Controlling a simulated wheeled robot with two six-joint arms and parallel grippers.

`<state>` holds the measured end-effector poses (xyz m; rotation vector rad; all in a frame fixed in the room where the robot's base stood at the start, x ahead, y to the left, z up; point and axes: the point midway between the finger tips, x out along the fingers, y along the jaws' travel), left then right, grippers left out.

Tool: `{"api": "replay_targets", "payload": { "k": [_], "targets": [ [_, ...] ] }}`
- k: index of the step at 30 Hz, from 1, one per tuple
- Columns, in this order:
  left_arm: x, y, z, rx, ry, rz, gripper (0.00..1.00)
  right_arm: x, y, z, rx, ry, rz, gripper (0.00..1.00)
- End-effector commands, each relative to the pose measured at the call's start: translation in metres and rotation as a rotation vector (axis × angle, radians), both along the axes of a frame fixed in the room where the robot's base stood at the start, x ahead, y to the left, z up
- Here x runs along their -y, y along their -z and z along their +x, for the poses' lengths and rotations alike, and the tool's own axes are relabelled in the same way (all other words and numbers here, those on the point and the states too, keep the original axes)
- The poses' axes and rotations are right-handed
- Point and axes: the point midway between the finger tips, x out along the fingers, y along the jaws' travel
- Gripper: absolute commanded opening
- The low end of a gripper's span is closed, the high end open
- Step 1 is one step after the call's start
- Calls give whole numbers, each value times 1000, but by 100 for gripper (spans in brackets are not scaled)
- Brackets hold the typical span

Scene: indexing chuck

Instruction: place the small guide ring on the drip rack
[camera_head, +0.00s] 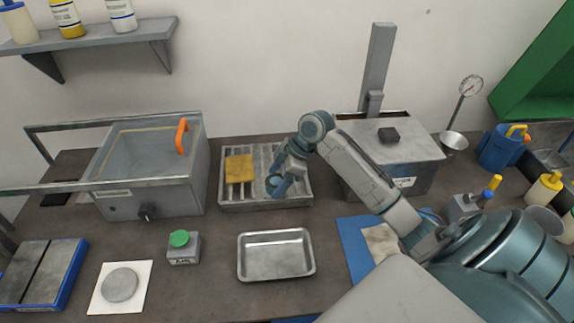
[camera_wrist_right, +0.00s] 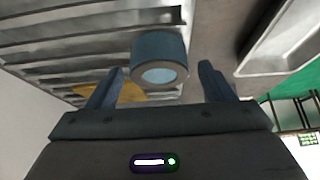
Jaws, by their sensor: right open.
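The small guide ring (camera_wrist_right: 158,58) is a short blue-grey cylinder with a pale round opening. In the right wrist view it appears to rest on the slats of the drip rack (camera_wrist_right: 60,50), just past my fingertips. In the head view the ring (camera_head: 272,181) is a small dark shape, partly hidden by my gripper. The drip rack (camera_head: 222,201) is a grey slatted tray in the middle of the bench. My right gripper (camera_head: 278,188) is over its right half; its fingers (camera_wrist_right: 160,85) are apart with nothing between them. My left gripper is not in view.
A yellow cloth or sponge (camera_head: 239,168) lies on the rack's left part. A clear-topped box (camera_head: 150,190) stands left and a grey metal box (camera_head: 410,165) right. An empty metal tray (camera_head: 276,256) and a green-topped block (camera_head: 183,247) are in front.

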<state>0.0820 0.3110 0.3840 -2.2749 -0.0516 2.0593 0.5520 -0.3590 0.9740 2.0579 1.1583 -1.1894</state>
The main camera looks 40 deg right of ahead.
Motion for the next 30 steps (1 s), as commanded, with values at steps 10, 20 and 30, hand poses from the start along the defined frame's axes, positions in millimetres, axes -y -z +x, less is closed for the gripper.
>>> {"api": "replay_targets", "payload": {
  "k": [10,20,30],
  "targets": [
    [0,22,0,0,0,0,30,29,-53,-17,1,1,-8,76],
    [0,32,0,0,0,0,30,46,-91,-27,0,1,-3,76],
    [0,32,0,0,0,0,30,48,-97,-29,-1,1,-1,76]
  ]
}}
